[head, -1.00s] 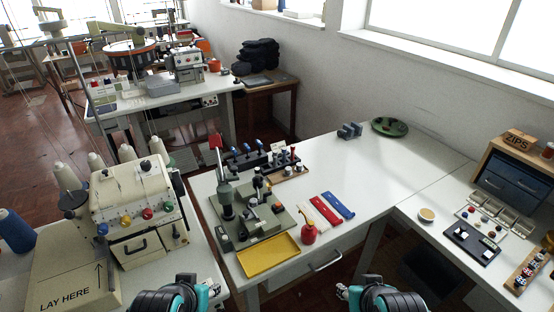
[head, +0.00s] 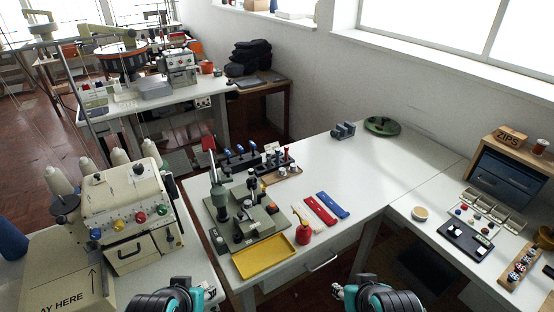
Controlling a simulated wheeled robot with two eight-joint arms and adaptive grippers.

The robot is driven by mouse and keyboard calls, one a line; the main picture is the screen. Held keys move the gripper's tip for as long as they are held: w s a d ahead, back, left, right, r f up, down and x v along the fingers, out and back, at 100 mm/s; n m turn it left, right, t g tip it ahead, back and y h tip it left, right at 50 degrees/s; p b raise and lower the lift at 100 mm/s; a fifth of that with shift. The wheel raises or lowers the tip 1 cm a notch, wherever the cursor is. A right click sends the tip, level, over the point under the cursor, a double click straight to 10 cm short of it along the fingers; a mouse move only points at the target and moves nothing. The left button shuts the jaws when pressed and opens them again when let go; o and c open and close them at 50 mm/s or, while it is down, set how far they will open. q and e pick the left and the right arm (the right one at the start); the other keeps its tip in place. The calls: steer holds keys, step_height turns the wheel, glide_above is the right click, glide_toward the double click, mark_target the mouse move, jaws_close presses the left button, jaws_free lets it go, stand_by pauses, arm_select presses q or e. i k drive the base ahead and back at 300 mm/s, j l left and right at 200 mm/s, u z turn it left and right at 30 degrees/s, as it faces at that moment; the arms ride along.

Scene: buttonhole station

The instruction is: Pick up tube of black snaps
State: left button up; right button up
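I cannot pick out the tube of black snaps for certain. A small wooden holder (head: 282,176) behind the green press holds several small upright pieces, some dark and some pale. A wooden rack (head: 521,266) at the right edge holds several small dark, pale and red pieces. Both are too small to read.
The green press (head: 243,215) and yellow tray (head: 264,258) stand at the white table's left. The middle of the table (head: 345,165) is clear. A cream machine (head: 127,215) stands left.

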mark_target(251, 172)
steer(key=l+z, duration=0.1)
steer(key=l, duration=0.15)
steer(key=i+l+z, duration=0.25)
steer(key=i, duration=0.15)
steer(key=i+z, duration=0.3)
steer(key=i+j, duration=0.15)
steer(key=j+z, duration=0.05)
